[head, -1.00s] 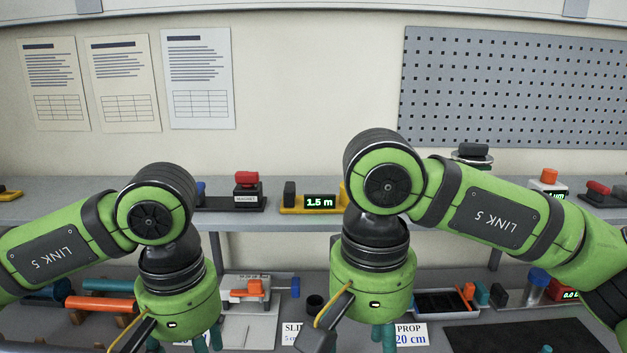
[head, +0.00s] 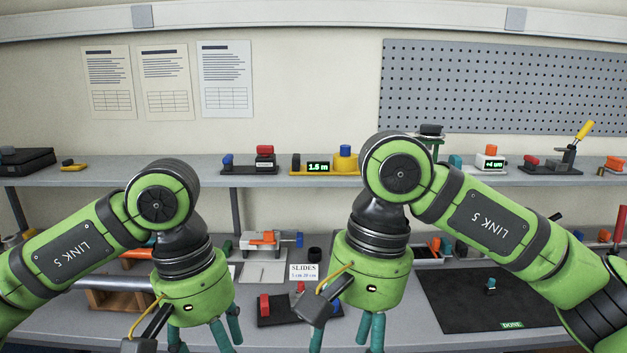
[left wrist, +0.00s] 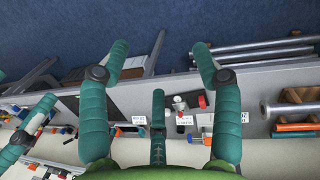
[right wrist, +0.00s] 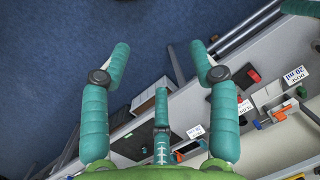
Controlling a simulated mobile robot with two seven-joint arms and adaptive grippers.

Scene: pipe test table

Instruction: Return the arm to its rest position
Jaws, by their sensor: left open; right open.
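Both my arms are bent, with the hands hanging down in front of the table. My left gripper (head: 208,338) has its teal fingers spread and empty; its fingertips run near the lower edge of the head view. It also shows open and empty in the left wrist view (left wrist: 160,48). My right gripper (head: 346,335) is open with nothing between its fingers, left of the black mat. It also shows open in the right wrist view (right wrist: 160,47), over blue floor. In the head view, the hands hide parts of the table behind them.
The lower table (head: 420,330) carries a black mat (head: 487,308) with a small teal piece, a "SLIDES" card (head: 303,272) and a wooden stand (head: 115,300). The upper shelf (head: 290,183) holds several devices, including a yellow one reading 1.5 m (head: 318,167). Blue floor (right wrist: 50,60) lies in front.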

